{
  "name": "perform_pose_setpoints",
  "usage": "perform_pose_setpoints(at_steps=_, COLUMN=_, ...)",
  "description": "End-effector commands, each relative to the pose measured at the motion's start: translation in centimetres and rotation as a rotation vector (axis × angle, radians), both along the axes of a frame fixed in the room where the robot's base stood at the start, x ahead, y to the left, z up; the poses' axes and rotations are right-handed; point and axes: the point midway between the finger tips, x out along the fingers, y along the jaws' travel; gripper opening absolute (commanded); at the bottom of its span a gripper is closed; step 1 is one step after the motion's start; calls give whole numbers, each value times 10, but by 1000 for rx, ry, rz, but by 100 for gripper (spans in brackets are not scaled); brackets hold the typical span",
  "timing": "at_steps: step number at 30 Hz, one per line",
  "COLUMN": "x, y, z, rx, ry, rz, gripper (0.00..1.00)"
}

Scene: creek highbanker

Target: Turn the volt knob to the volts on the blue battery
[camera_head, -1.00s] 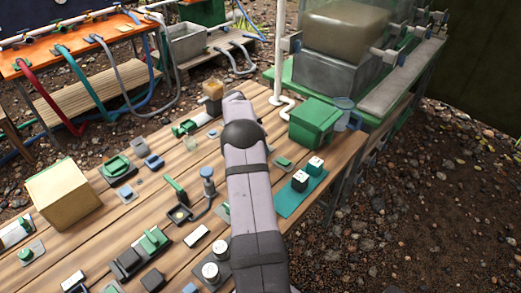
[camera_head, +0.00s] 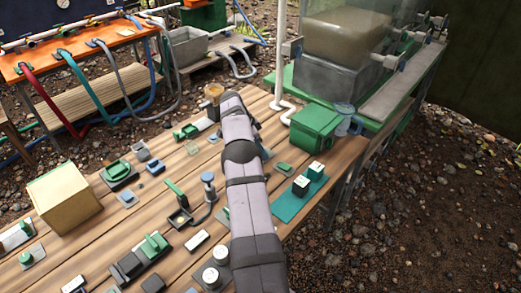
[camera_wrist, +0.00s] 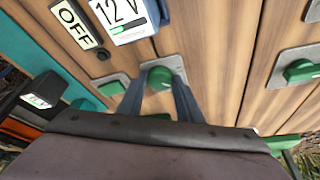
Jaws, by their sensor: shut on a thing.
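In the wrist view a green knob (camera_wrist: 161,76) sits on a grey plate. The two fingers of my gripper (camera_wrist: 160,84) are shut on this knob, one on each side. Just above it is a white label reading 12 V, with a green bar, on the blue battery (camera_wrist: 164,12), which is only partly in view. A plate reading OFF (camera_wrist: 76,23) lies left of it. I cannot read the setting of the knob. In the head view my arm hides the gripper and the knob.
Another green knob (camera_wrist: 300,70) is at the right in the wrist view. In the head view, two small white-topped blocks stand on a teal mat (camera_head: 288,208), near a green box (camera_head: 315,127). A yellowish box (camera_head: 63,198) and several small devices cover the bench (camera_head: 105,222).

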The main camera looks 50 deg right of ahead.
Motion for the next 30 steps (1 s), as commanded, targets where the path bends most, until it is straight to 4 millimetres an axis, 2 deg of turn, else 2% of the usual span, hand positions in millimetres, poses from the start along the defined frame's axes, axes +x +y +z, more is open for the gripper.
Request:
perform_pose_setpoints(at_steps=4, x=0, y=1, z=0, rx=3, ry=-1, rz=0, gripper=10)
perform_pose_setpoints(at_steps=5, x=0, y=1, z=0, rx=3, ry=-1, rz=0, gripper=37)
perform_pose_setpoints(at_steps=6, x=0, y=1, z=0, rx=3, ry=-1, rz=0, gripper=46)
perform_pose_setpoints(at_steps=7, x=0, y=1, z=0, rx=2, ry=-1, rz=0, gripper=51)
perform_pose_setpoints(at_steps=20, x=2, y=2, z=6, rx=0, ry=-2, rz=2, gripper=51)
perform_pose_setpoints(at_steps=30, x=10, y=18, z=47, rx=-1, ry=-3, rz=2, gripper=51)
